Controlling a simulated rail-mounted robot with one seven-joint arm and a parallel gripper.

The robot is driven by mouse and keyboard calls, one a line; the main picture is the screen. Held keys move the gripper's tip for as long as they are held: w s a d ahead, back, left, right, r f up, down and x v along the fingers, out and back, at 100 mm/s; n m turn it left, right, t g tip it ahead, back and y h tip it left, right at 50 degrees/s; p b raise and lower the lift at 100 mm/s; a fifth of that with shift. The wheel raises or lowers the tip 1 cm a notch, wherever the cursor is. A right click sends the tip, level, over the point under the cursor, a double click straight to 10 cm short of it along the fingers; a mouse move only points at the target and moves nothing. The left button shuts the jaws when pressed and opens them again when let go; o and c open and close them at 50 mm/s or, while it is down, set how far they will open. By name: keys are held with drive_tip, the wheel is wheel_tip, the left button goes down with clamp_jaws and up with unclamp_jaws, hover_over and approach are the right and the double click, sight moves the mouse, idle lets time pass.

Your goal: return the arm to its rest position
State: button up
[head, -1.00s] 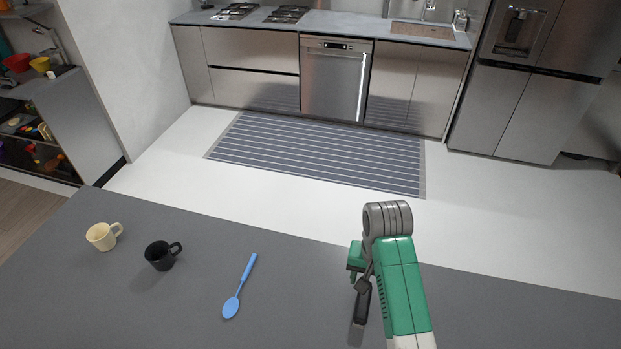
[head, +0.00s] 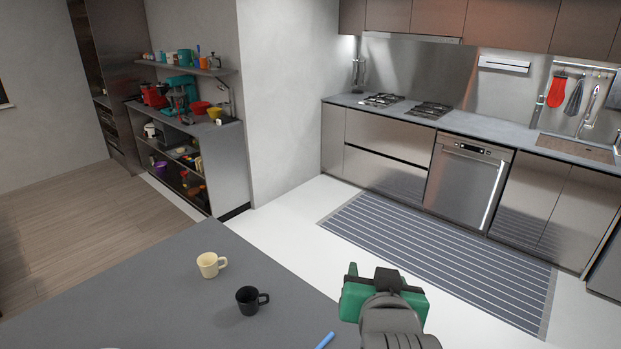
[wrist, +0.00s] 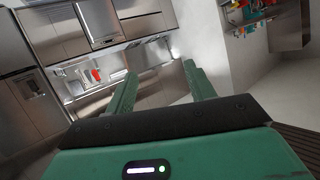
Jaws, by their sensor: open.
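My gripper shows in the wrist view (wrist: 160,76) with its two green fingers apart and nothing between them. Beyond the fingers are the kitchen fronts, tilted in the picture. In the head view a green and grey part of my arm stands at the bottom, right of the grey table (head: 160,290). The fingertips cannot be made out there.
On the table are a cream mug (head: 208,265), a black mug (head: 247,300) and the tip of a blue spoon (head: 325,341). Beyond lie a striped runner (head: 450,255) and a dishwasher (head: 465,185). A shelf unit (head: 228,165) stands at left. Open floor lies between.

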drive_tip(key=s+a+r+n+t+p, duration=0.1)
drive_tip(key=s+a+r+t, duration=0.3)
drive_tip(key=s+r, duration=0.4)
drive_tip(key=s+a+r+n+t+y+p, duration=0.1)
drive_tip(key=s+a+r+t, duration=0.35)
drive_tip(key=r, duration=0.55)
drive_tip(key=s+a+r+n+t+p, duration=0.1)
drive_tip(key=s+a+r+t, duration=0.2)
drive_tip(key=s+r, duration=0.6)
wheel_tip(320, 180, up, 16)
drive_tip(key=w+p, duration=0.2)
drive_tip(key=p, duration=1.3)
drive_tip(key=shift+y, duration=0.4)
drive_tip(key=shift+w+f, duration=0.1)
drive_tip(key=shift+w, duration=0.05)
